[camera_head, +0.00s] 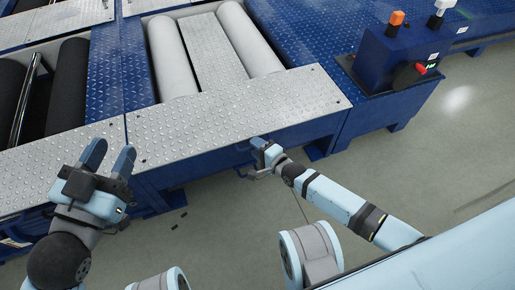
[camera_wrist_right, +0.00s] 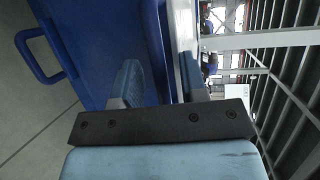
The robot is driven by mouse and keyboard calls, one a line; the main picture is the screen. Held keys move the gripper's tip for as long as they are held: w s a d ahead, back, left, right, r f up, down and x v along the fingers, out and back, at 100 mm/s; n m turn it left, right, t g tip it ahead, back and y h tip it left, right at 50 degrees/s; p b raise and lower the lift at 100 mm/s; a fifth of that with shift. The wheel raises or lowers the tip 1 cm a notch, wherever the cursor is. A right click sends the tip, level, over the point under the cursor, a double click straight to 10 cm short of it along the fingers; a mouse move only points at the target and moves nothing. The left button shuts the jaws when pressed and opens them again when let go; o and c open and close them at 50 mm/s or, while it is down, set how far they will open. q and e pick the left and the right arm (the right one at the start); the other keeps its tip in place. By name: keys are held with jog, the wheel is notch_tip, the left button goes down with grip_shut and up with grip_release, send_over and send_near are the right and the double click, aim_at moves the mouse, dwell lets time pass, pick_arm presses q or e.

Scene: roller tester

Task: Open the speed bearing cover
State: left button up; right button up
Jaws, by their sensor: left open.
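The roller tester has a blue side panel (camera_wrist_right: 95,40) with a blue loop handle (camera_wrist_right: 40,58) in the right wrist view. I cannot tell for sure whether this panel is the speed bearing cover. My right gripper (camera_head: 264,149) is at the tester's front side, just below the silver tread plate (camera_head: 240,108). In the wrist view its two fingers (camera_wrist_right: 160,83) stand apart near the panel's edge, with the handle outside them to the left. Contact with the panel is unclear. My left gripper (camera_head: 109,156) is open and empty, raised in front of the tester's left part.
Light rollers (camera_head: 172,58) lie behind the tread plate, and dark rollers (camera_head: 68,85) lie at the left. A blue control box (camera_head: 392,60) with an orange lamp and a red-handled switch stands at the right. The grey floor (camera_head: 235,225) in front is mostly clear.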

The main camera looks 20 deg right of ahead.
grip_shut()
jog(key=shift+r, duration=0.15)
